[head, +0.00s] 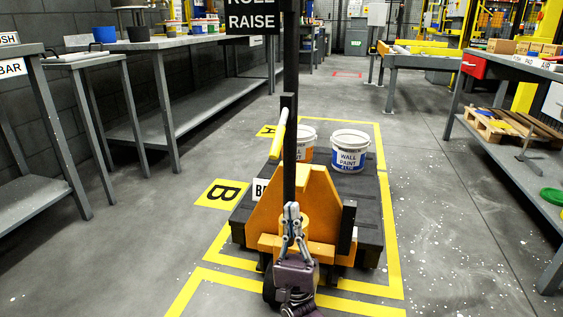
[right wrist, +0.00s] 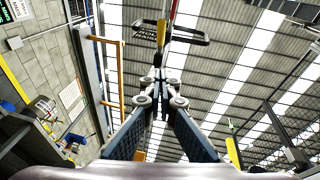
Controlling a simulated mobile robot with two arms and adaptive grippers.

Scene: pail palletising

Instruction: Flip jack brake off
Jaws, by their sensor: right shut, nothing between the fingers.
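The orange pallet jack (head: 322,190) stands in the middle of the head view, its dark upright mast rising out of the top. A yellow lever with a pale end (head: 278,135) slants beside the mast; I cannot tell for sure that it is the brake. A white label starting with "B" (head: 260,189) is mostly hidden by the jack body. My right gripper (head: 291,208) is shut and empty, pointing up in front of the jack's body. In the right wrist view its fingertips (right wrist: 161,74) meet below a dark loop handle (right wrist: 183,34). My left gripper is out of view.
Behind the jack, a dark pallet (head: 370,195) carries a blue-labelled paint pail (head: 349,152) and an orange-labelled one (head: 305,140). Yellow floor lines surround it. Benches stand at left (head: 165,43) and right (head: 520,68). Floor on both sides is open.

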